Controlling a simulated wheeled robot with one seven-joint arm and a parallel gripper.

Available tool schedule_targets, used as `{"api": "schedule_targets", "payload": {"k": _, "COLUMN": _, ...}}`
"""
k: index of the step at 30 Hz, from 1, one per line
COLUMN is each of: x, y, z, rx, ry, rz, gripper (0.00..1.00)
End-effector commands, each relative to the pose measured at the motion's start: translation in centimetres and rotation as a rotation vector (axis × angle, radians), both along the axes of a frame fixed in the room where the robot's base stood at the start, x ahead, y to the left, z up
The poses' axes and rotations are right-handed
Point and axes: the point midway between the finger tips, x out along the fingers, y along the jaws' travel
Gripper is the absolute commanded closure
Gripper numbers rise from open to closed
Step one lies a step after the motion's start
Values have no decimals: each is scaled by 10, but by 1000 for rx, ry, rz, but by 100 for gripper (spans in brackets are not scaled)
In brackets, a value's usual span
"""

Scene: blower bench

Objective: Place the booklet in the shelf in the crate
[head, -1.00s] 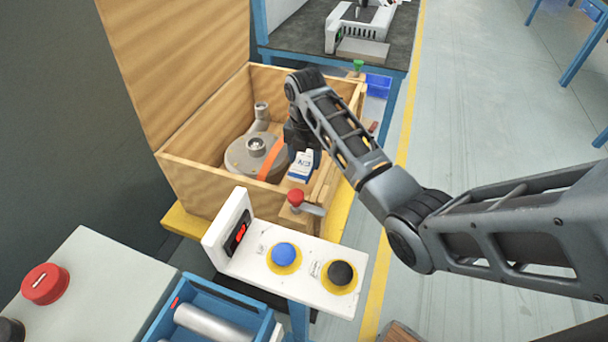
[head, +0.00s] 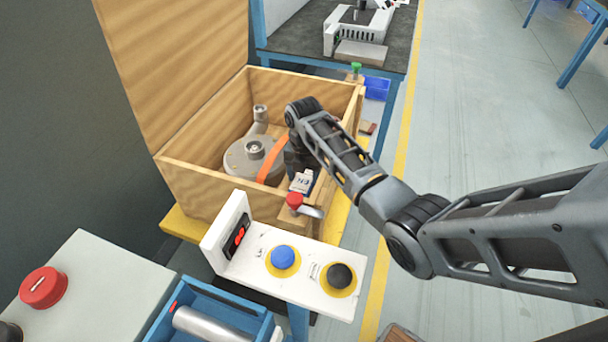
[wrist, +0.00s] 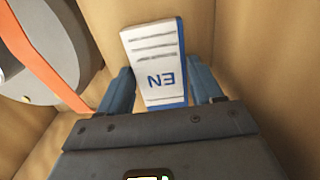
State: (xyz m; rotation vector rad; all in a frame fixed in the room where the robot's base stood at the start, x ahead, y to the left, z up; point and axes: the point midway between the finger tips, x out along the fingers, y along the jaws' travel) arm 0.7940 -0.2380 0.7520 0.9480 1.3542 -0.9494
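The booklet (head: 301,182), white with a blue edge and "EN" on its cover, is low inside the right side of the open wooden crate (head: 190,190).
A grey blower (head: 246,160) with an orange strap (head: 272,158) fills the crate's left part, close beside my gripper. A red-knobbed clamp (head: 294,200) stands at the crate's front right corner. A white button panel (head: 310,278) is in front.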

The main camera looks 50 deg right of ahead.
Motion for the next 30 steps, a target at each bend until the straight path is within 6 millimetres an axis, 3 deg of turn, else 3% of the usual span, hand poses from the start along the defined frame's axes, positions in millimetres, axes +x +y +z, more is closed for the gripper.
{"api": "schedule_targets", "payload": {"k": 6, "x": 0, "y": 0, "z": 0, "rx": 0, "ry": 0, "rz": 0, "gripper": 16}}
{"api": "schedule_targets", "payload": {"k": 16, "x": 0, "y": 0, "z": 8, "rx": -1, "ry": -1, "rz": 0, "gripper": 16}}
{"api": "schedule_targets", "payload": {"k": 30, "x": 1, "y": 0, "z": 94, "rx": -1, "ry": -4, "rz": -1, "gripper": 16}}
